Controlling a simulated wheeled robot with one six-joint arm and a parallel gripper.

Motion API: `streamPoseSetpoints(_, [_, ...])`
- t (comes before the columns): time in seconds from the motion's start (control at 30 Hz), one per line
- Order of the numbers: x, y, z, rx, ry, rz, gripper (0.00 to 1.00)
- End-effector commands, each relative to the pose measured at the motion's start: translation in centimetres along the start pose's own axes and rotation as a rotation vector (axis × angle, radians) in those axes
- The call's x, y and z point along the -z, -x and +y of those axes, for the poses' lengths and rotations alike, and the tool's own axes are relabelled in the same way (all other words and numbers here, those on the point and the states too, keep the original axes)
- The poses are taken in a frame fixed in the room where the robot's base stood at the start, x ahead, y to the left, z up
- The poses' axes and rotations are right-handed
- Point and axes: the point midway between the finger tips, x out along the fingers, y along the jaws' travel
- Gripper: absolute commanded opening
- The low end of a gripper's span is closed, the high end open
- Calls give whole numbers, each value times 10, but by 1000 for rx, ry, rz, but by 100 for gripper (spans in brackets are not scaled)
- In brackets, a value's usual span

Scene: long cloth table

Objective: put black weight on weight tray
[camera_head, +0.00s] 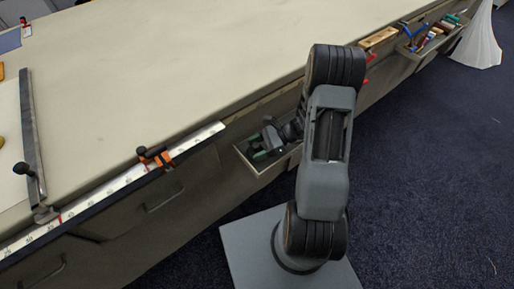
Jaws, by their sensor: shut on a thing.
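My gripper (269,136) is at the table's front side, over a shallow open tray (262,168) that juts out below the table edge. It points down and left into the tray and is shut on a small dark thing, which looks like the black weight but is mostly hidden by the fingers. Dark green shapes lie in the tray under and beside the gripper. I cannot tell whether the held thing touches the tray. My forearm hides the tray's right end.
Tools fill another open tray (432,40) at the upper right. The tabletop (190,65) is mostly clear.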

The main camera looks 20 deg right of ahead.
Motion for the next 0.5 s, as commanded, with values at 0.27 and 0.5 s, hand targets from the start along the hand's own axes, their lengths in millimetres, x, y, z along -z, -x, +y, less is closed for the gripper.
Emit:
streamPoseSetpoints(0.27, [2,-1,0,0,0,0,82])
streamPoseSetpoints(0.5, [2,-1,0,0,0,0,88])
